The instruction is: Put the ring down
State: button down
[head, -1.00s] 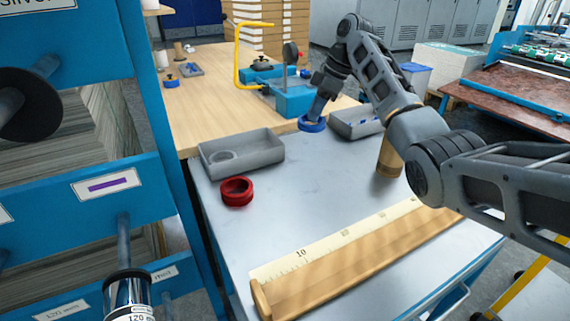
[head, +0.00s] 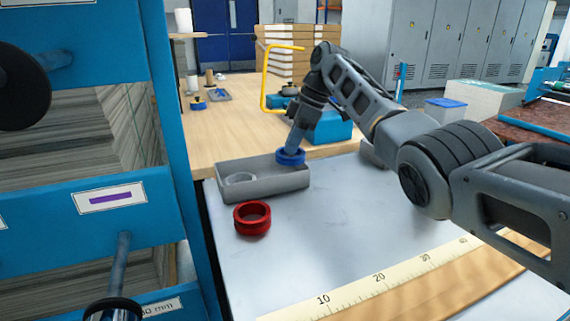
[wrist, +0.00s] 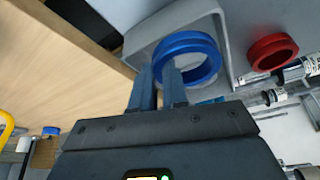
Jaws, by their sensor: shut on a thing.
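A blue ring (head: 291,156) is held in my gripper (head: 293,148) at the right end of a grey tray (head: 285,186). In the wrist view the blue ring (wrist: 190,58) sits at the tips of my gripper's fingers (wrist: 160,78), which are shut on its wall. The ring overlaps the tray in both views; I cannot tell whether it touches the tray.
A wooden ruler board (head: 400,292) lies along the table front. Another grey tray (head: 374,154) is partly hidden behind my arm. A blue device with a yellow handle (head: 266,80) stands on the wooden table behind. The middle of the metal table (head: 330,230) is clear.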

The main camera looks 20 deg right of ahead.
aim_at(285, 172)
jog(key=shift+w+a+f, duration=0.25)
jog(key=shift+a+f, duration=0.1)
jog(key=shift+a, duration=0.15)
jog(key=shift+w+a+f, duration=0.25)
jog(key=shift+a+f, duration=0.1)
jog(key=shift+a, duration=0.1)
jog(key=shift+f+b, duration=0.35)
jog(key=shift+f, duration=1.55)
jog(key=shift+f, duration=0.1)
jog(key=c, duration=1.4)
grip_release()
jog(key=p+v, duration=0.1)
jog(key=v, duration=1.1)
